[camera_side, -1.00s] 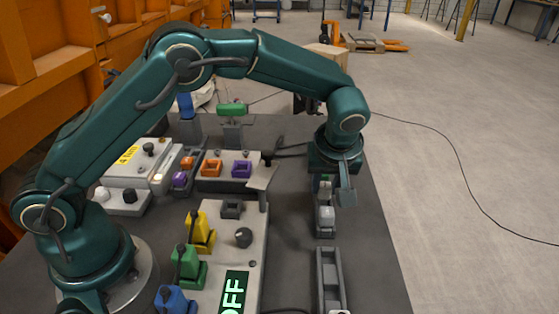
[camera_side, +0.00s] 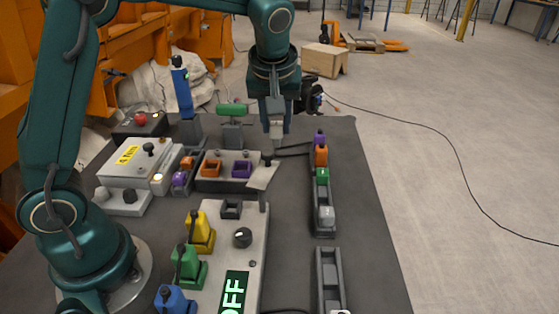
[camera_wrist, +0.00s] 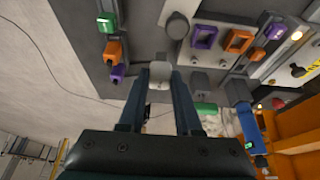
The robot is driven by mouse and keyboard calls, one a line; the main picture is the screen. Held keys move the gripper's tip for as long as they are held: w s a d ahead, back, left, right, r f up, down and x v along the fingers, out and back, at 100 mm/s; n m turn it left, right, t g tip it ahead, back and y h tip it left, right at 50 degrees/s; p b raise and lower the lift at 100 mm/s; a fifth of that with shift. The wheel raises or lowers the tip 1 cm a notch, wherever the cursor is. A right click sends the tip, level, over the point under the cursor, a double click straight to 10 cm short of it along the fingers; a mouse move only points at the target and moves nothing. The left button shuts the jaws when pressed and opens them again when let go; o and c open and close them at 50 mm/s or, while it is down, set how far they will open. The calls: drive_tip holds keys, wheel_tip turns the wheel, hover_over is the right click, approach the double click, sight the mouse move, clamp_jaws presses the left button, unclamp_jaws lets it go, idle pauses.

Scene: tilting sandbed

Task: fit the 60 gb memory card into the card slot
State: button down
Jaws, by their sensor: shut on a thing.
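The dark rack (camera_side: 323,236) holds purple (camera_side: 320,137), orange (camera_side: 321,155), green (camera_side: 322,175) and whitish (camera_side: 326,216) pieces. A grey box (camera_side: 222,184) has orange (camera_side: 211,168) and purple (camera_side: 242,168) sockets. I cannot tell which opening is the card slot.
A grey panel (camera_side: 256,222) with a knob (camera_side: 243,237) and yellow, green and blue levers stands at the front. An empty dark channel (camera_side: 322,270) lies right of it. A green-topped fixture (camera_side: 232,110) and a blue upright (camera_side: 181,88) stand at the back left.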

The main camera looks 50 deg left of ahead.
sight(274, 124)
drive_tip(key=shift+a+r, duration=0.25)
drive_tip(key=shift+r, duration=0.1)
wheel_tip(274, 124, up, 4)
drive_tip(key=shift+f, duration=0.15)
drive_tip(key=s+d+r+t, duration=0.1)
drive_tip(key=s+d, duration=0.3)
drive_tip(key=s, duration=0.9)
drive_tip(key=shift+y, duration=0.5)
drive_tip(key=shift+s+a+f, duration=0.1)
drive_tip(key=shift+s+f, duration=0.1)
drive_tip(key=shift+f, duration=1.2)
drive_tip(key=shift+s+f, duration=0.15)
drive_tip(key=shift+f, duration=1.25)
drive_tip(key=shift+f, duration=0.15)
drive_tip(key=shift+f, duration=2.05)
drive_tip(key=shift+f, duration=1.25)
